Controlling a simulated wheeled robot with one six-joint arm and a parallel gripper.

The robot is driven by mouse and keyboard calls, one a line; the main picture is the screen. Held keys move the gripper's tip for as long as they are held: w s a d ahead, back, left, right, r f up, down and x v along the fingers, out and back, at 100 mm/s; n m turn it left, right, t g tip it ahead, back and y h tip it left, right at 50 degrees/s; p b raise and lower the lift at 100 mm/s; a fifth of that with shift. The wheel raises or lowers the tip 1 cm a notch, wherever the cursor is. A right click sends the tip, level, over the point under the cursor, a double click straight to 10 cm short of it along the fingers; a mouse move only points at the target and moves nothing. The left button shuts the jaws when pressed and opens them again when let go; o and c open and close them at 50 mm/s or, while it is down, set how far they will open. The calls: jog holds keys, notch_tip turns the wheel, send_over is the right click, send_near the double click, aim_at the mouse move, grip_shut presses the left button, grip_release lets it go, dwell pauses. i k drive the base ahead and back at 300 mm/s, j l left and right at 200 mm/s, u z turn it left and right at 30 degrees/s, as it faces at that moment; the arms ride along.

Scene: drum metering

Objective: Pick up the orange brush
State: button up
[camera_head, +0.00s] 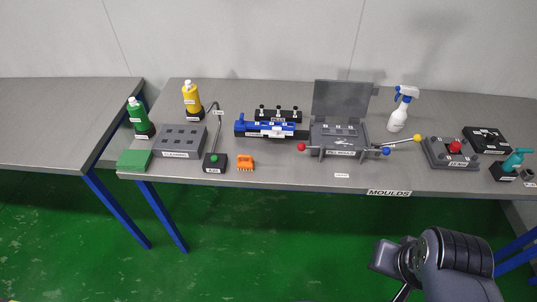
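The orange brush (245,162) lies on the grey table near its front edge, left of the middle. Its bristles seem to face the front. It stands just right of a dark box with a green button and is apart from it. My arm shows at the bottom right, in front of the table and well away from the brush. My gripper's fingers are not visible in this view.
The grey table (270,183) holds a green button box (214,162), a grey slotted block (181,140), a green pad (134,160), a blue device (264,129) and an open-lidded mould (340,95). Bottles stand at the left back; a spray bottle (398,118) stands right. Table front of the brush is clear.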

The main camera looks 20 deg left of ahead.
aim_at(247, 163)
jog(key=i+j, duration=0.2)
jog(key=j, duration=0.15)
jog(key=i+j, duration=0.45)
jog(key=j, duration=0.25)
jog(key=z, duration=0.05)
